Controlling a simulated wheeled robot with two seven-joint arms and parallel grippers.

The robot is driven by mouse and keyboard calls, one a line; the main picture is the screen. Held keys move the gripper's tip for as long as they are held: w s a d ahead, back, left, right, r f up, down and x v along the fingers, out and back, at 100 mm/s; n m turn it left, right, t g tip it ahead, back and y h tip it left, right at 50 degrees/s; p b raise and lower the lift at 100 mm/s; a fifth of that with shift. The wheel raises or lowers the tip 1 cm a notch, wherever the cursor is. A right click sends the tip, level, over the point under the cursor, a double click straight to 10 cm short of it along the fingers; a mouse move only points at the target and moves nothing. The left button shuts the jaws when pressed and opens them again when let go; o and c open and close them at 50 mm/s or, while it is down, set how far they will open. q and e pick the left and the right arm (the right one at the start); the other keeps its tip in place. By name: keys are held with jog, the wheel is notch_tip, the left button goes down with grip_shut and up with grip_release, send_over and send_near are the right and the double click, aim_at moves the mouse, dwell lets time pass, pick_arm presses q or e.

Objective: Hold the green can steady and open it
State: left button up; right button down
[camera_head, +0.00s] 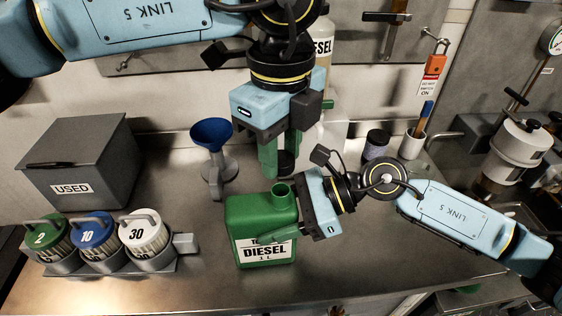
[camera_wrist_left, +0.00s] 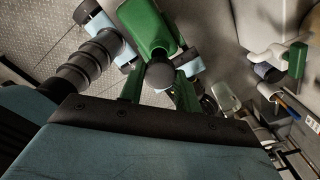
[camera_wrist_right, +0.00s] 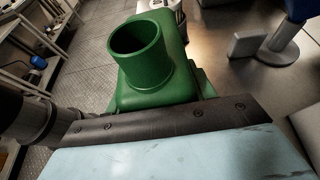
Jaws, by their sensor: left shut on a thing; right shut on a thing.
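The green can (camera_head: 250,218), labelled DIESEL, stands upright on the metal bench. Its neck (camera_head: 283,190) is open, with no cap on it; the open neck also shows in the right wrist view (camera_wrist_right: 138,45). My left gripper (camera_head: 281,165) is above the neck, shut on a dark round cap (camera_head: 286,163). The cap also shows between its green fingers in the left wrist view (camera_wrist_left: 160,76), apart from the can (camera_wrist_left: 148,25). My right gripper (camera_head: 284,226) is shut on the can from its right side, one green finger across the front. The other finger is hidden.
A blue funnel (camera_head: 211,135) stands behind the can to the left. Lidded canisters (camera_head: 92,232) in a rack and a grey USED bin (camera_head: 80,160) are at the left. A dark jar (camera_head: 376,143) and a white cup (camera_head: 412,144) stand behind right.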

jog(key=shift+c, duration=2.2)
grip_release()
jog(key=shift+d, duration=0.1)
